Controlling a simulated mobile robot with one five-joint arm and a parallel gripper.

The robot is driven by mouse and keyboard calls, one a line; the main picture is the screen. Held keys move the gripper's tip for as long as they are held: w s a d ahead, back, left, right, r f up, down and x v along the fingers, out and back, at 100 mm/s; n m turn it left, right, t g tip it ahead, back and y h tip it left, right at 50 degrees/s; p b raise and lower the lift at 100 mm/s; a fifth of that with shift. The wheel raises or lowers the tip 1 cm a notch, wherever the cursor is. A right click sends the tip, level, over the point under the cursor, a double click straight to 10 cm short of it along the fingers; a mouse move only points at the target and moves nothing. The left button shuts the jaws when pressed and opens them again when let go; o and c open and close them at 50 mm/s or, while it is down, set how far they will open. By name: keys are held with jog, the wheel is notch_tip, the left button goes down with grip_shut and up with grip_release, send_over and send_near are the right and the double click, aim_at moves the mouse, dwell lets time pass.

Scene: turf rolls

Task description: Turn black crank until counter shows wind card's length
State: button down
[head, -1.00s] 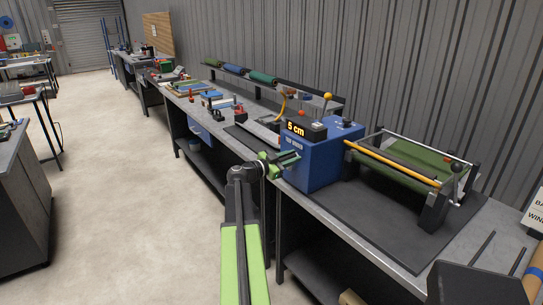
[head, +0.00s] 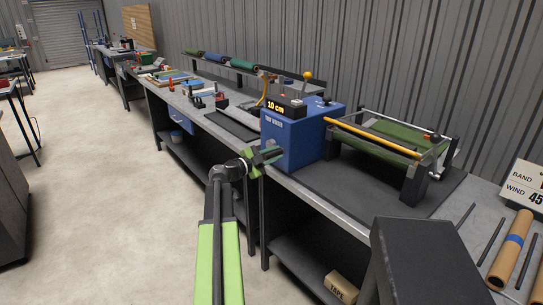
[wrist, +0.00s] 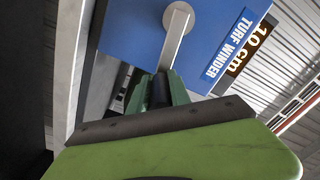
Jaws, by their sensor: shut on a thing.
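The blue turf winder (head: 290,140) stands on the bench, and its counter (head: 276,106) reads 10 cm. The counter (wrist: 248,48) also shows 10 cm in the wrist view. My gripper (head: 270,154) is at the winder's front face. In the wrist view my green fingers (wrist: 160,85) are shut on the crank's dark grip. The crank's grey arm (wrist: 174,38) runs from its hub on the blue face down to the grip. The wind card (head: 523,190) stands at the right edge. It reads WIND 45, with the rest cut off by the picture's edge.
A brown cardboard tube (head: 510,250) and dark rods lie at the bench's right end. A TAPE box (head: 341,287) sits on the lower shelf.

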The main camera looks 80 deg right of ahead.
jog(key=f+b, duration=0.2)
jog(key=shift+s+f, duration=0.35)
jog(key=shift+s, duration=0.05)
jog(key=shift+w+d+f+b, duration=0.15)
jog(key=shift+d+f+b, duration=0.05)
jog(key=shift+f+b, duration=0.85)
jog(key=shift+w+d+f+b, duration=0.2)
jog(key=shift+f+b, duration=0.2)
jog(key=shift+b, duration=0.05)
jog(key=shift+w+d+f+b, duration=0.15)
jog(key=shift+w+f+b, duration=0.05)
jog(key=shift+f+b, duration=0.2)
jog(key=shift+w+d+f+b, duration=0.5)
jog(key=shift+w+f+b, duration=0.05)
jog(key=shift+f+b, duration=0.1)
jog(key=shift+r, duration=0.1)
jog(key=shift+w+d+r, duration=0.1)
jog(key=shift+d, duration=0.05)
